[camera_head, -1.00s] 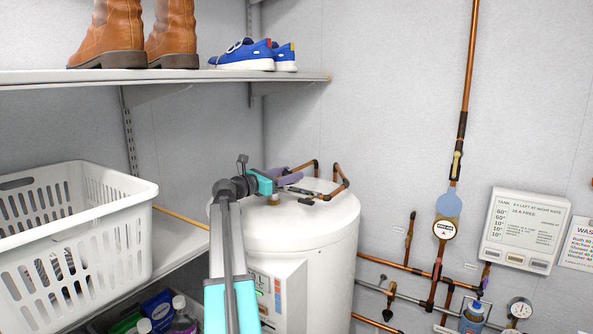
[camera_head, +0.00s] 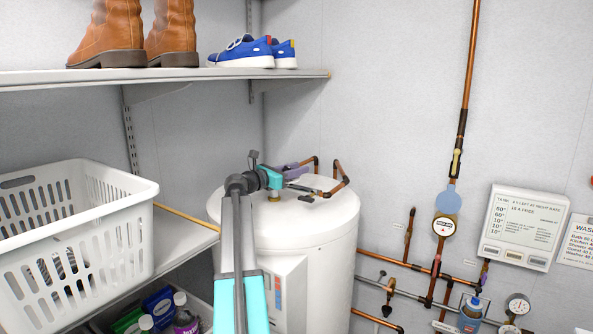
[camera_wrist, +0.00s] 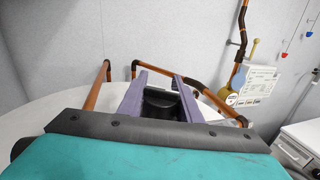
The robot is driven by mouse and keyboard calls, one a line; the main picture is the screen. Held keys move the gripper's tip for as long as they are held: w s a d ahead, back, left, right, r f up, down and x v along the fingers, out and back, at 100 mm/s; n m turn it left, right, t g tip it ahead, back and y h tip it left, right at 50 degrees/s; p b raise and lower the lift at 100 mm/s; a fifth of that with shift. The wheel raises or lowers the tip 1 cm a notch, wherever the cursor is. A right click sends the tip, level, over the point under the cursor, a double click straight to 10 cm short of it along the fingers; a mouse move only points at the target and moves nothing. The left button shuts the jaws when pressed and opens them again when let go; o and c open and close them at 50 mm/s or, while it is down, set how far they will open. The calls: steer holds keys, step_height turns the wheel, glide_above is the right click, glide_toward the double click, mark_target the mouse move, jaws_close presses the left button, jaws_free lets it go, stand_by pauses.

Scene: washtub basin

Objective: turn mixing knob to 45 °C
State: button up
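My gripper (camera_head: 297,178) is above the top of the white tank (camera_head: 290,228), beside the copper pipes there. In the wrist view its two purple fingers (camera_wrist: 160,85) stand apart, with a dark rounded piece (camera_wrist: 160,104) between them. I cannot tell whether that piece is a knob or part of my gripper. No temperature scale is readable on the tank. A round white dial (camera_head: 444,228) hangs on the vertical copper pipe at right. I cannot identify which part is the mixing knob.
A white basket (camera_head: 120,190) stands on the left shelf, with bottles (camera_head: 184,318) below. Boots and blue shoes (camera_head: 245,52) are on the upper shelf. Copper pipes, a gauge (camera_head: 517,305) and a white control box (camera_head: 522,228) are on the right wall.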

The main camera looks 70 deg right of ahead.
steer(key=shift+s+m+g+y, duration=0.1)
steer(key=shift+m+g+y, duration=0.2)
steer(key=shift+g, duration=0.1)
steer(key=shift+s+a+m+g+y+p, duration=0.1)
steer(key=shift+s+m+g+y+p, duration=0.1)
steer(key=shift+m+g+y, duration=0.55)
steer(key=shift+s+a+m+g+y+p, duration=0.15)
steer(key=shift+m+g+y, duration=0.35)
steer(key=shift+g, duration=0.35)
steer(key=shift+s+a+m+g+y+p, duration=0.25)
steer(key=shift+m+g+y, duration=0.45)
steer(key=shift+y, duration=0.2)
steer(key=shift+s+a+m+g+y+p, duration=0.15)
steer(key=shift+a+m+g+y, duration=0.1)
steer(key=shift+m+g+y, duration=0.45)
steer(key=o, duration=1)
steer(key=shift+w+a, duration=0.1)
steer(key=shift+w, duration=0.05)
steer(key=shift+w+a, duration=0.25)
steer(key=shift+w, duration=0.25)
steer(key=b+v, duration=0.3)
steer(key=v, duration=0.9)
steer(key=shift+w+a+r+b, duration=0.1)
steer(key=shift+w+r+b, duration=0.05)
steer(key=shift+b, duration=0.25)
